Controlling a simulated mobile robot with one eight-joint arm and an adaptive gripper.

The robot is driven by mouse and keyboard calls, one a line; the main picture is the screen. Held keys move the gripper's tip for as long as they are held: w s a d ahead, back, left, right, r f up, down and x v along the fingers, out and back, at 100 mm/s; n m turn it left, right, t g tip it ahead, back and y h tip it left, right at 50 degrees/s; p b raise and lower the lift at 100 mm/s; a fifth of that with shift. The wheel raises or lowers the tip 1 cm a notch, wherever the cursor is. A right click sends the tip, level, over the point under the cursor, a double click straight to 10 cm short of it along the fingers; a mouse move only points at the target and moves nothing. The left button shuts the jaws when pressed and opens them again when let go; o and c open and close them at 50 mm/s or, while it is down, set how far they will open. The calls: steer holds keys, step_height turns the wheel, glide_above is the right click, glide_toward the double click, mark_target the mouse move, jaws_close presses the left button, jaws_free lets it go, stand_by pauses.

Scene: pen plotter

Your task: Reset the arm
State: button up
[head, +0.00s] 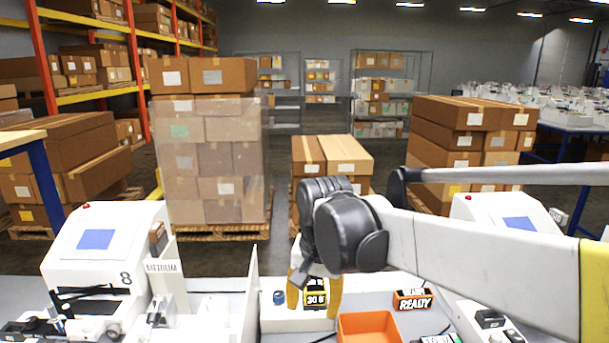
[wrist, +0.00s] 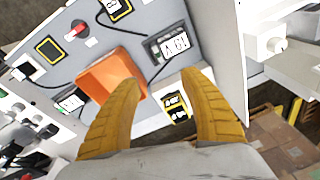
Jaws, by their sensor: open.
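My arm reaches in from the right in the head view, bent at dark joints, with my gripper (head: 314,294) hanging down over the workbench. Its two yellow fingers are apart with nothing between them. In the wrist view my gripper (wrist: 158,84) also shows open and empty. A small black-and-yellow display (head: 316,300) shows between and behind the fingers in the head view; it also shows in the wrist view (wrist: 177,107). The fingers appear above the bench; I cannot tell the exact gap.
An orange bin (head: 370,328) sits just right of my gripper; it also shows in the wrist view (wrist: 104,76). A READY sign (head: 412,299) stands farther right. A white machine (head: 108,246) is at left. Stacked boxes (head: 210,160) stand behind the bench.

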steer(key=s+d+f+n+t+b, duration=0.1)
steer(key=s+d+f+t, duration=0.1)
steer(key=s+d, duration=0.5)
steer(key=s+d+f+n+t+b, duration=0.1)
steer(key=s+d+f+t+b, duration=0.1)
steer(key=s+d, duration=0.5)
steer(key=d+f+t, duration=0.1)
steer(key=d+f, duration=0.1)
steer(key=d, duration=0.1)
steer(key=shift+s+d+f+n+t+h, duration=0.15)
steer(key=shift+s+d+n+t+h, duration=0.1)
steer(key=shift+s+n+t+h, duration=0.05)
